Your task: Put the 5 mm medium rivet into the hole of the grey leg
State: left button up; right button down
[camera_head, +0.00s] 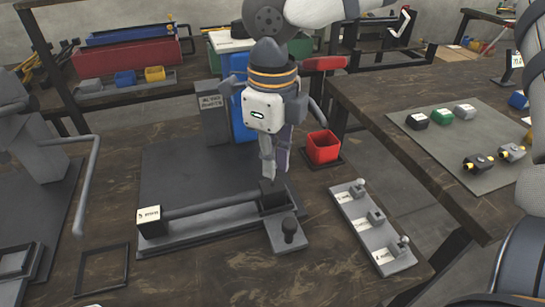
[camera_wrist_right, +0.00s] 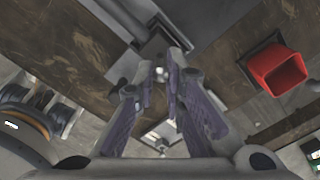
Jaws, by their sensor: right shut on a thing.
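The grey leg (camera_head: 210,205) lies across the dark press fixture on the table, its right end at a dark block (camera_head: 274,203). My right gripper (camera_head: 272,180) points down, with its fingertips just above that block. It is shut on a small light rivet, whose round end (camera_wrist_right: 161,72) shows between the fingertips in the right wrist view. The head view does not show the rivet clearly, and the leg's hole is hidden, so I cannot tell whether they touch. My left gripper is not in view.
A grey rivet holder (camera_head: 372,232) stands to the right, with rivets at its two ends and an empty-looking middle block. A red bin (camera_head: 323,147) stands behind it. A black knob (camera_head: 290,229) rises in front of the dark block. A thin black frame (camera_head: 102,271) lies front left.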

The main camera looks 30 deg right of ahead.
aim_at(273, 181)
jog(key=shift+f, duration=1.8)
jog(key=c, duration=1.6)
grip_release()
notch_tip(273, 181, up, 12)
jog(key=shift+r, duration=0.1)
